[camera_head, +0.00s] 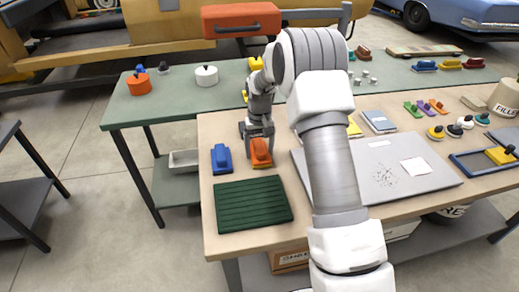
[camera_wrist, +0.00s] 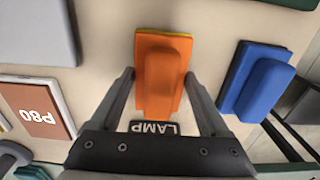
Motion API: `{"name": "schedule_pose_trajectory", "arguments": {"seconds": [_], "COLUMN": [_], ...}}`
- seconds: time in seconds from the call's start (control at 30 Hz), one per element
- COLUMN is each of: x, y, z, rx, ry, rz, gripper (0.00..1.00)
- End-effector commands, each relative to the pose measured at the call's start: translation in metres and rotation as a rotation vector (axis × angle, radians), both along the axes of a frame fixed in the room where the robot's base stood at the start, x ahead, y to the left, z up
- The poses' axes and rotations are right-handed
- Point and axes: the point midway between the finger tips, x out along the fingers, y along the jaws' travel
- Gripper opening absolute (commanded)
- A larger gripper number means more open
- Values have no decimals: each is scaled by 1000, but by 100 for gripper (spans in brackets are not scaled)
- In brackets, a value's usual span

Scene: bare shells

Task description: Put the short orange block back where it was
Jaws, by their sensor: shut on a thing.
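The short orange block (camera_head: 261,154) is at the near left of the wooden table, just right of a blue block (camera_head: 221,158). In the wrist view the orange block (camera_wrist: 163,75) lies between the two fingers of my gripper (camera_wrist: 160,82), which is shut on it. My gripper (camera_head: 260,138) points down over the block in the head view. A black label reading LAMP (camera_wrist: 153,128) shows at the block's lower end. A thin yellow-orange edge shows around the block's top. I cannot tell whether the block touches the table.
A dark green ribbed mat (camera_head: 252,207) lies in front of the block. A grey board (camera_head: 425,178) lies to the right, partly behind my arm.

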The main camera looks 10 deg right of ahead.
Motion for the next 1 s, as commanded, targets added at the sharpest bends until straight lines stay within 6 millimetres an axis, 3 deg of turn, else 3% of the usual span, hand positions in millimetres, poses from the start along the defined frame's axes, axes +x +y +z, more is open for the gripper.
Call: {"name": "schedule_pose_trajectory", "arguments": {"seconds": [0.2,0.23,0.3,0.67,1.0], "x": [0,0,0,0,1], "y": [0,0,0,0,0], "z": [-4,-3,-3,4,72], "rx": [0,0,0,0,0], "ry": [0,0,0,-1,-4], "rz": [0,0,0,0,0], "gripper": [9,84,97,100,100]}}
